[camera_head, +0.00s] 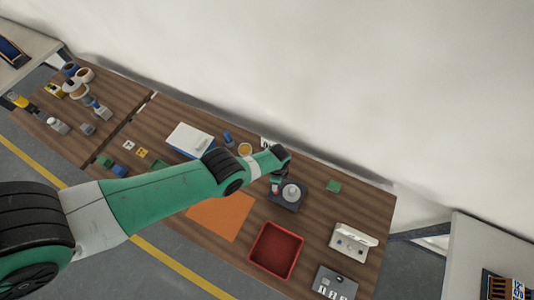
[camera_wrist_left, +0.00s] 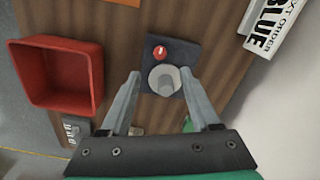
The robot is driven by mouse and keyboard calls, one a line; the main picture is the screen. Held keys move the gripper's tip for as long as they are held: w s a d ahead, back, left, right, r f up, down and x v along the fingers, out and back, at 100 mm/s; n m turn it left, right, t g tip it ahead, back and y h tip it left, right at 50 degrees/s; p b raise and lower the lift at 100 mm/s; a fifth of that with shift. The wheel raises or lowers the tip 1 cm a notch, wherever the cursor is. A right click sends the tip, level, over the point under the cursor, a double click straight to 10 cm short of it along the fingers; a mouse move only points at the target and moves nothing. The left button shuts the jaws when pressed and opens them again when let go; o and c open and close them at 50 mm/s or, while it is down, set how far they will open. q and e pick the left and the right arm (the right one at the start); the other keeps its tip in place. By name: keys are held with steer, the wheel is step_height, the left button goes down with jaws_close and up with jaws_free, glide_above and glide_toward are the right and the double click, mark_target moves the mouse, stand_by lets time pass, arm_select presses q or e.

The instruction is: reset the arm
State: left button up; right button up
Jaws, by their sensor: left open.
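My left arm (camera_head: 165,192) is green and reaches from the left across the wooden table. My left gripper (camera_wrist_left: 161,76) is open, with its two grey fingers spread apart and nothing between them. In the left wrist view it points down over a dark square plate (camera_wrist_left: 186,54) bearing a round pale grey piece (camera_wrist_left: 164,80) and a small red knob (camera_wrist_left: 160,52). The same plate (camera_head: 298,207) shows in the head view below the arm's end, where the fingertips are too small to make out clearly. My right gripper is in neither view.
A red tray (camera_head: 275,251) and an orange sheet (camera_head: 221,216) lie nearer the table's front. A white box (camera_head: 190,140) stands behind the arm. A white device (camera_head: 352,242), a grey panel (camera_head: 335,283) and a green block (camera_head: 333,186) lie to the right. A wall rises behind the table.

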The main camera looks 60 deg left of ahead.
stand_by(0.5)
